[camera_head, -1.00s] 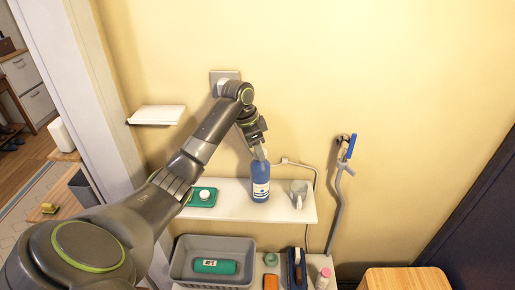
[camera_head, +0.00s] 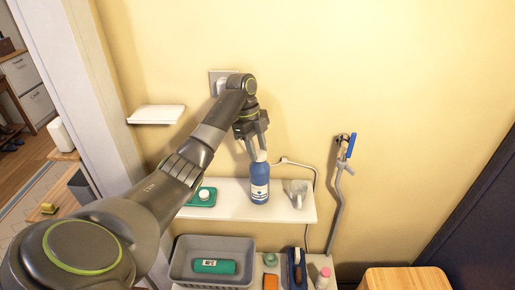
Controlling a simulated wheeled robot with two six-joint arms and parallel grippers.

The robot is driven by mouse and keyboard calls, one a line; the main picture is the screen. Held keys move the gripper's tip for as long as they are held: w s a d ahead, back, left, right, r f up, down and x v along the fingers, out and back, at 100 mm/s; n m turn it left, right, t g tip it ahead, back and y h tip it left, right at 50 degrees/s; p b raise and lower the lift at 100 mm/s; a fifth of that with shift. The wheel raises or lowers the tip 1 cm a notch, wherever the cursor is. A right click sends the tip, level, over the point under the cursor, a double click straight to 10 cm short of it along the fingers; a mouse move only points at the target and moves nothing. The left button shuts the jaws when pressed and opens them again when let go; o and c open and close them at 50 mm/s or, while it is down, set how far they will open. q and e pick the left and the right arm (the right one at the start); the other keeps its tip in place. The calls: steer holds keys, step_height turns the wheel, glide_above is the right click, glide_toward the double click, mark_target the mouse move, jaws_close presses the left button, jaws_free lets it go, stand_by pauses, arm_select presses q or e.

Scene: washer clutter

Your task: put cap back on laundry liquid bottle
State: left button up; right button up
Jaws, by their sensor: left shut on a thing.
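A blue bottle (camera_head: 260,184) with a white label stands upright on the white shelf; I take it as the laundry liquid bottle. My left gripper (camera_head: 256,153) comes down from above, with its fingers at the bottle's top. It is shut on what looks like the blue cap (camera_head: 261,157) there. The fingers partly hide the cap, and I cannot tell whether it is seated on the neck. My right gripper is not in view.
Below are a grey basket (camera_head: 182,272) with a green item, and several small items.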

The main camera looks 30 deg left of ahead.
arm_select(q)
steer(key=o, duration=1.2)
steer(key=shift+c, duration=0.2)
steer(key=n+t, duration=0.1)
steer(key=n, duration=0.4)
steer(key=n+t, duration=0.1)
steer(key=n, duration=0.3)
steer(key=shift+y, duration=0.4)
steer(key=n, duration=0.3)
steer(key=n+t+y, duration=0.1)
steer(key=n, duration=0.2)
steer(key=shift+y, duration=0.3)
steer(key=c, duration=1.2)
